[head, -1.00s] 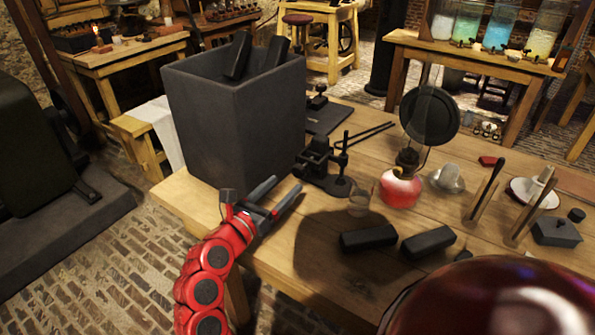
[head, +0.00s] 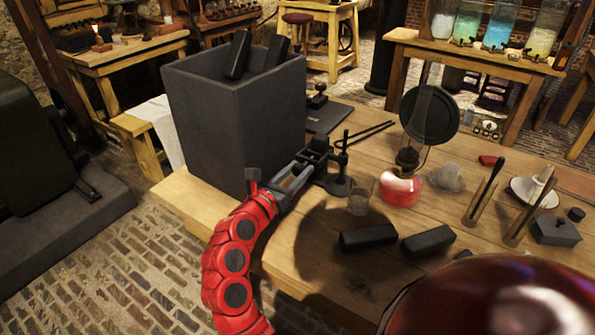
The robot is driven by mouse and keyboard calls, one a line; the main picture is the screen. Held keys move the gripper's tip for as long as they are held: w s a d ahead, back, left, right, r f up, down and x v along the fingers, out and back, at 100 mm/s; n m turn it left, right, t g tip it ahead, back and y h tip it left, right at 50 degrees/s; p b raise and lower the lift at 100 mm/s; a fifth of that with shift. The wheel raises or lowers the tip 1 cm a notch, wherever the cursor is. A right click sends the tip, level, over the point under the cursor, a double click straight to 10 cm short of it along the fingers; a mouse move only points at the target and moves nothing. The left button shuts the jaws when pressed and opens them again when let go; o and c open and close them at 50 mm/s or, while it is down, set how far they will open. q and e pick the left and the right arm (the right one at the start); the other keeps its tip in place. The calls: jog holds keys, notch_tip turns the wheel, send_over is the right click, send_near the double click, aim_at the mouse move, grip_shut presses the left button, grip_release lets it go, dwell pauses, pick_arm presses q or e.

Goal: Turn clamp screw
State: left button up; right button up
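A small black metal clamp (head: 317,158) stands on the wooden table beside the grey box. Its screw is too small and dark to make out clearly.
A tall grey box (head: 215,125) holding black blocks stands just left of the clamp. A black stand (head: 341,182), a glass cup (head: 359,200) and a red-filled lamp (head: 400,188) stand to the right. Two black blocks (head: 368,237) (head: 428,242) lie in front.

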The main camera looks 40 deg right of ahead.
grip_shut()
jog(key=shift+r+n+p, duration=0.15)
jog(key=shift+n+p, duration=0.75)
jog(key=shift+p, duration=0.2)
jog(key=shift+n+p, duration=0.3)
jog(key=shift+n, duration=0.4)
jog(key=o, duration=0.7)
grip_release()
jog(key=shift+o, duration=0.2)
